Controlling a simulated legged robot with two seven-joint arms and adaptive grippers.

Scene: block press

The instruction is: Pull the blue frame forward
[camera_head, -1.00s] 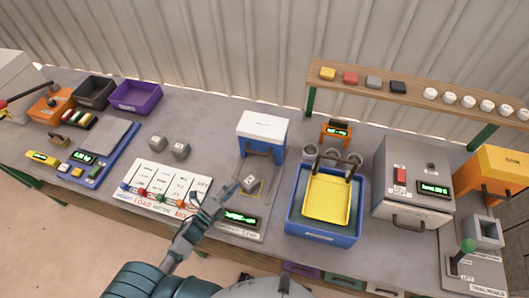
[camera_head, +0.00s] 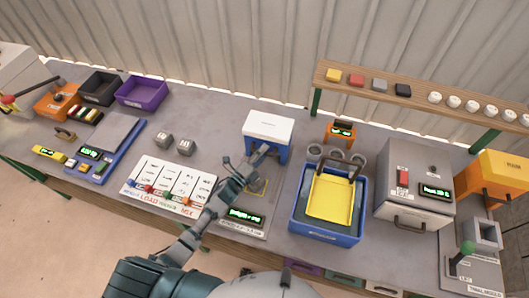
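The blue frame (camera_head: 283,155) has blue legs under a white top block (camera_head: 268,125) and stands upright on a grey base plate toward the back of the bench. My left gripper (camera_head: 250,160) reaches up to the front of the frame, over the plate and its yellow outlined square (camera_head: 260,187). Its fingers are small and overlap the frame's front opening, so I cannot tell whether they touch it or how far apart they are. The grey block once seen on the square is not clearly visible. My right gripper is out of view.
A lit display (camera_head: 245,217) sits at the plate's front. A blue tub (camera_head: 325,236) with a yellow tray stands close on the right. A white card panel (camera_head: 172,186) with small levers and two grey blocks (camera_head: 162,140) are to the left.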

